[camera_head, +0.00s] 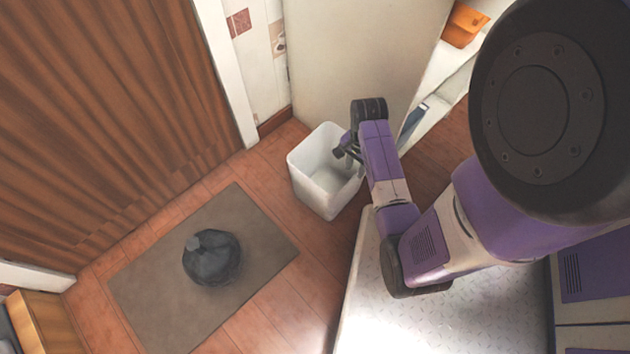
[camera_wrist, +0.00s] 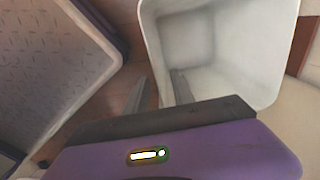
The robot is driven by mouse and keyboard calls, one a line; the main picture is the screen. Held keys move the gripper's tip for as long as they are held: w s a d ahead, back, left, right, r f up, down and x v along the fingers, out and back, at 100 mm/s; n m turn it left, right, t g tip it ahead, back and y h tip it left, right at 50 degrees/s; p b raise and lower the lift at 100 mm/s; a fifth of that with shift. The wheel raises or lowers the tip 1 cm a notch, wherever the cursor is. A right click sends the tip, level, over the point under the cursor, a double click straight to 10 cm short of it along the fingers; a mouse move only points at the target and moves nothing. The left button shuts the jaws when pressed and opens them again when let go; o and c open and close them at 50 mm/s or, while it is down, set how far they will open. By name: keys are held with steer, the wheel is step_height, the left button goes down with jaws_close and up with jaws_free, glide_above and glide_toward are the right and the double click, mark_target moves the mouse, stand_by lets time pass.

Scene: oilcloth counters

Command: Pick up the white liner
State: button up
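The white liner (camera_head: 312,189) is an open, empty, box-shaped bin standing upright on the floor. It also shows in the wrist view (camera_wrist: 262,92), at the upper right. My gripper (camera_head: 343,151) is at the liner's right rim, near its back corner. In the wrist view my gripper (camera_wrist: 159,82) is open, with its two fingers apart. The near side wall of the liner runs between them: one finger is over the inside, the other over the floor outside. I cannot tell whether either finger touches the wall. My arm hides part of the liner's right side.
A dark tied bag (camera_head: 212,258) lies on a grey-brown mat (camera_head: 150,290) to the left. A pale panel (camera_head: 355,55) stands right behind the liner. A brown curtain (camera_head: 100,110) hangs at left. Wooden floor (camera_head: 268,290) is clear between mat and liner.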

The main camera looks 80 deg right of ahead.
mark_target(353, 183)
steer(key=f+b, duration=0.1)
steer(key=f, duration=0.1)
steer(key=f+b, duration=0.2)
steer(key=f, duration=0.1)
steer(key=f+b, duration=0.1)
steer(key=f, duration=0.1)
steer(key=shift+s+a+f+b, duration=0.15)
steer(key=shift+a+f+b, duration=0.05)
steer(key=shift+a+b, duration=0.1)
steer(key=shift+r, duration=0.1)
jaws_close()
steer(key=shift+s, duration=0.1)
stand_by(1.0)
